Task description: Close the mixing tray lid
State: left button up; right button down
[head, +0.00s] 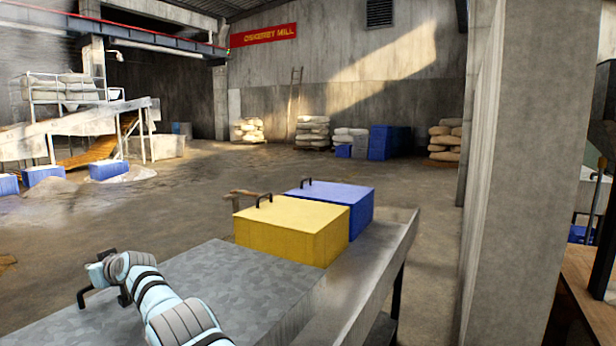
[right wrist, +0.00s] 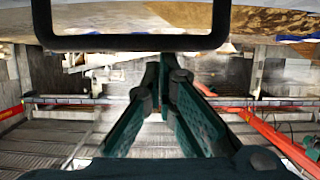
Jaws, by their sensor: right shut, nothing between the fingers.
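A flat, mottled grey metal panel (head: 235,283), apparently the mixing tray lid, lies at the front of the bench in the head view. A black handle (head: 82,297) shows at its left edge. The panel looks level; I cannot tell whether it is fully seated, and the tray's inside is hidden. A pale arm with black bands reaches over the panel towards the handle and hides part of it. My right gripper (right wrist: 165,60) has its dark green fingers together and empty. A black handle-like bar (right wrist: 135,42) crosses close to its tips; contact is unclear. My left gripper is not in view.
A yellow box (head: 290,235) and a blue box (head: 362,213), each with a black handle on top, stand behind the panel. The metal bench (head: 375,275) has a bare strip along the right. A concrete pillar (head: 525,180) rises to the right. Open floor lies beyond.

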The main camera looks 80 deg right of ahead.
jog(key=shift+s, duration=0.1)
jog(key=shift+s+r, duration=0.2)
jog(key=shift+s, duration=0.3)
jog(key=shift+v, duration=3.15)
